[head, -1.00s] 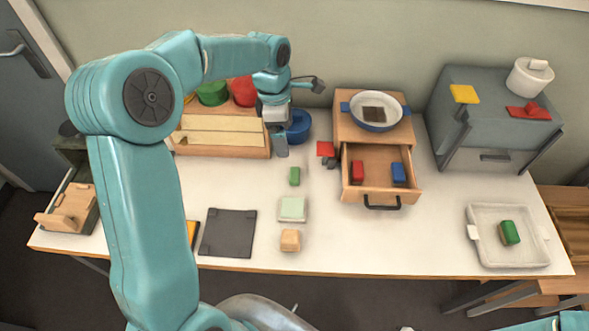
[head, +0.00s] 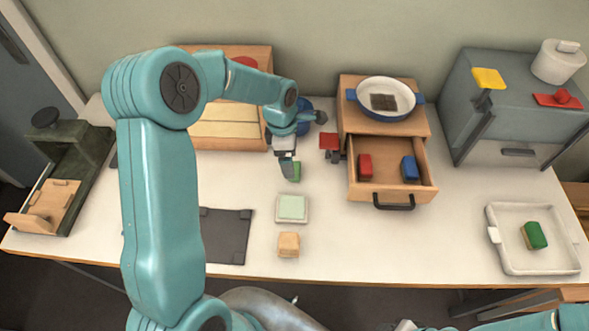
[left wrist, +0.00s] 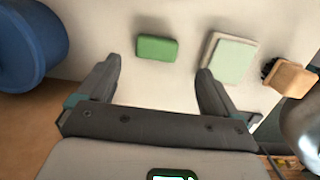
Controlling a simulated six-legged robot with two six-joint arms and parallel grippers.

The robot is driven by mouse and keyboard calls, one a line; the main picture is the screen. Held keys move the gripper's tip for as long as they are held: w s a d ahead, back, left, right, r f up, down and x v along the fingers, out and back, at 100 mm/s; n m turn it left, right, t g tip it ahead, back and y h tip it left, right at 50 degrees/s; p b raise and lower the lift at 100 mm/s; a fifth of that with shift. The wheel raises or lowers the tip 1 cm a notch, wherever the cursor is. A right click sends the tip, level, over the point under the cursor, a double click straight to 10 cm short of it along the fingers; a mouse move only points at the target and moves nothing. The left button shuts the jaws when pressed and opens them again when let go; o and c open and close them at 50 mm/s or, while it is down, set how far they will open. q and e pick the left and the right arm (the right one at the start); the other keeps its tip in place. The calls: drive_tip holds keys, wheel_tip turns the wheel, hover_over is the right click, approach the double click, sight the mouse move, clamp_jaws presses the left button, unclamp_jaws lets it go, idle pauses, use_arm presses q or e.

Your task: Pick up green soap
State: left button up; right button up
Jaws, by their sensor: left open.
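A small green block (head: 296,172), which looks like the green soap, lies on the white table below the left gripper and is partly hidden by it in the head view. In the left wrist view the green soap (left wrist: 156,48) lies just beyond the fingertips, between their lines. My left gripper (head: 288,172) is open and empty, pointing down beside the soap; its two spread fingers (left wrist: 158,72) show in the wrist view. A little of my right arm's end (head: 405,326) shows at the bottom edge; its fingers are not clear.
A pale green piece on a dish (head: 292,208) and a wooden block (head: 288,244) lie in front of the soap. An open drawer (head: 392,190) is to the right, a blue round container (left wrist: 30,45) behind. A white tray (head: 510,262) holds another green block.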

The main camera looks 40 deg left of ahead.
use_arm(q)
drive_tip(key=shift+s+d+f, duration=0.15)
drive_tip(key=shift+d+f, duration=0.1)
drive_tip(key=shift+f, duration=0.15)
drive_tip(key=f, duration=0.2)
drive_tip(key=w+f+p, duration=0.1)
drive_tip(key=f, duration=0.1)
drive_tip(key=shift+w+f, duration=0.1)
drive_tip(key=shift+w, duration=0.1)
drive_tip(key=shift+s+d+f, duration=0.1)
drive_tip(key=shift+s+f, duration=0.05)
drive_tip(key=shift+f, duration=0.25)
drive_tip(key=c, duration=1.1)
drive_tip(key=shift+c, duration=0.2)
